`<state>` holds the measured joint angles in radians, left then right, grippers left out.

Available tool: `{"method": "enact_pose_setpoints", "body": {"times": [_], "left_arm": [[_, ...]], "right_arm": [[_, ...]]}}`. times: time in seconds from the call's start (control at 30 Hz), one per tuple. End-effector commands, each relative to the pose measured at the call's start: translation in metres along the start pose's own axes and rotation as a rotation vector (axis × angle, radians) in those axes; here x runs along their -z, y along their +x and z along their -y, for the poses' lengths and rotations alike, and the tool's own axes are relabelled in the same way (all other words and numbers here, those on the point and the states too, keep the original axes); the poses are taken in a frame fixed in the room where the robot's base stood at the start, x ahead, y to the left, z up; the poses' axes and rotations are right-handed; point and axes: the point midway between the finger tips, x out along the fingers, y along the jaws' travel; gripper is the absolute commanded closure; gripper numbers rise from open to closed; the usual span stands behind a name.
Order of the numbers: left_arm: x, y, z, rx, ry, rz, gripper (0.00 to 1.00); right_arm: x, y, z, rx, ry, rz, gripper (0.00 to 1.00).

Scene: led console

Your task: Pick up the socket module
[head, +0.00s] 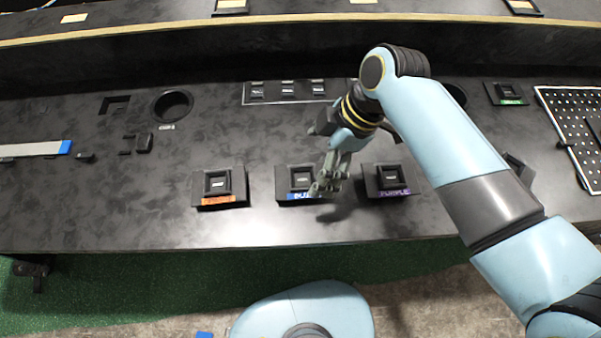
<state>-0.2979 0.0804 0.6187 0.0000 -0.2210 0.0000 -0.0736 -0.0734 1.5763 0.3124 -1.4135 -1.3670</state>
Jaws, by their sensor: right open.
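My right gripper (327,187) is open and empty. Its fingertips are over the right edge of the blue-labelled black button block (298,178), partly covering it; whether they touch it is unclear. I cannot tell for certain which part is the socket module. A small dark block (144,142) lies on the left of the black console (100,220), with smaller dark pieces beside it. My left gripper is not in view.
An orange-labelled block (219,187) stands left of the gripper, a purple-labelled one (391,181) right. Behind are a three-slot panel (272,92) and a round recess (172,105). A perforated plate (570,115) lies far right. The front left surface is clear.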

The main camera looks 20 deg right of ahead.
Motion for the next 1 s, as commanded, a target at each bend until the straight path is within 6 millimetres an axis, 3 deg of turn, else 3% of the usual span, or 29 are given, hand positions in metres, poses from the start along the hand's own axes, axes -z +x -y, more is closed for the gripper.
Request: {"method": "enact_pose_setpoints", "body": {"times": [0.1,0.17,0.27,0.53,0.83,1.0], "left_arm": [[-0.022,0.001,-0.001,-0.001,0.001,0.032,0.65],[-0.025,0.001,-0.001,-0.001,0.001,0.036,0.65],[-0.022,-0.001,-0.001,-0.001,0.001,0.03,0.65],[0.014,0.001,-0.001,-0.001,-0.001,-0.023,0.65],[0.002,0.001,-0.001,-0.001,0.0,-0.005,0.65],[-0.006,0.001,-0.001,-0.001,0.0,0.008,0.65]], "right_arm": [[0.001,0.015,-0.001,-0.001,0.001,-0.001,0.0],[0.001,0.02,-0.001,-0.001,0.001,-0.001,0.0],[0.001,0.028,0.001,-0.001,0.001,-0.001,0.0],[0.003,0.067,0.006,-0.002,0.002,0.0,0.0],[0.003,0.072,0.006,-0.003,0.001,0.001,0.0],[0.003,0.072,0.006,-0.003,0.002,0.001,0.22]]}}
